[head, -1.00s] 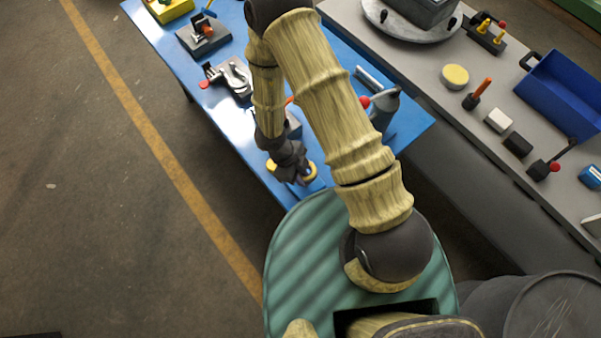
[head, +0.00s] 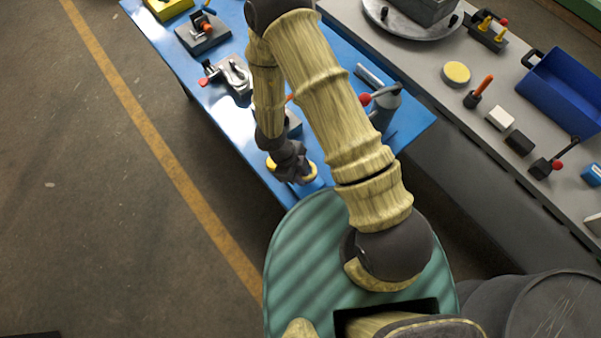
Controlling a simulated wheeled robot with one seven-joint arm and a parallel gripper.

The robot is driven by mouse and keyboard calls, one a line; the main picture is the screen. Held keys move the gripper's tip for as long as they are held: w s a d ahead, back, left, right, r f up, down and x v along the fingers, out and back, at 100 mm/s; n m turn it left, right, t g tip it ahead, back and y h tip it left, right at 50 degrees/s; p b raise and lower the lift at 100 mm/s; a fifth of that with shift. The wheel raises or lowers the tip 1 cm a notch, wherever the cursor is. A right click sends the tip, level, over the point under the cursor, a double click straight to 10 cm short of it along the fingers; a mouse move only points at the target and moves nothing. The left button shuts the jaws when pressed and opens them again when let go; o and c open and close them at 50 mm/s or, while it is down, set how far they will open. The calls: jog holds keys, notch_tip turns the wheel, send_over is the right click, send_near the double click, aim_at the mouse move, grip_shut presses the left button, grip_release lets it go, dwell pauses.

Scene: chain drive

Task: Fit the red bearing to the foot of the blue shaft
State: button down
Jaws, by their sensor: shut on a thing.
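My gripper (head: 292,176) is low over the near end of the blue table (head: 228,124), pointing down, with yellow parts showing on both sides of it. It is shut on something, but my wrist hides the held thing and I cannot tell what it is. I cannot make out the red bearing or the blue shaft for certain. A dark block with an orange-red part (head: 206,29) stands at the far left of the table, with a small bluish piece behind it at the picture's top edge.
A metal clamp with a red tip (head: 234,76) lies left of my arm. A grey upright tool with a red knob (head: 384,105) stands to the right. The grey bench on the right holds a blue bin (head: 562,95) and several small parts. The floor at left is clear.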

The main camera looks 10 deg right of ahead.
jog(key=shift+r+p, duration=0.4)
jog(key=shift+p, duration=0.15)
jog(key=shift+r, duration=0.1)
jog(key=shift+p, duration=0.5)
dwell(1.4)
jog(key=shift+f+b, duration=0.45)
jog(key=shift+f, duration=0.1)
jog(key=shift+r+p, duration=0.55)
jog(key=shift+p, duration=0.1)
jog(key=shift+p, duration=0.35)
dwell(1.6)
jog(key=shift+f+b, duration=0.45)
jog(key=shift+f, duration=0.1)
dwell(0.3)
jog(key=c, duration=1.2)
grip_release()
